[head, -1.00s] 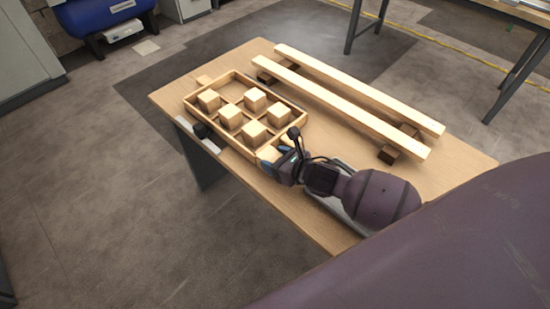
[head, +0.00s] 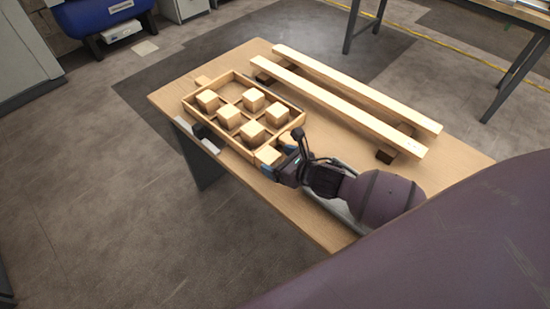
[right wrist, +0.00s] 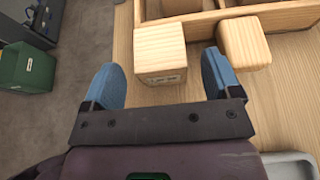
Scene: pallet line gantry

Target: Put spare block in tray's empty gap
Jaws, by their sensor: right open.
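The wooden tray (head: 219,140) lies on the table. Several pale wooden cubes, such as one cube (head: 253,99), sit in its compartments. Its far compartment (head: 232,86) looks empty. The spare block (head: 267,155) is on the table outside the tray's near end, beside the end handle (head: 288,139). In the right wrist view the block (right wrist: 160,50) stands just ahead of and between the blue fingertips, with the handle (right wrist: 243,43) to the right. My right gripper (head: 274,160) is open, with a gap visible on each side of the block (right wrist: 160,75). My left gripper is out of view.
Two long pale beams (head: 350,100) rest on dark supports behind the tray. A dark object (head: 206,133) sits at the table's left edge, its kind unclear. A grey item (head: 333,208) lies under my right forearm. Bare tabletop (head: 455,160) shows at the right.

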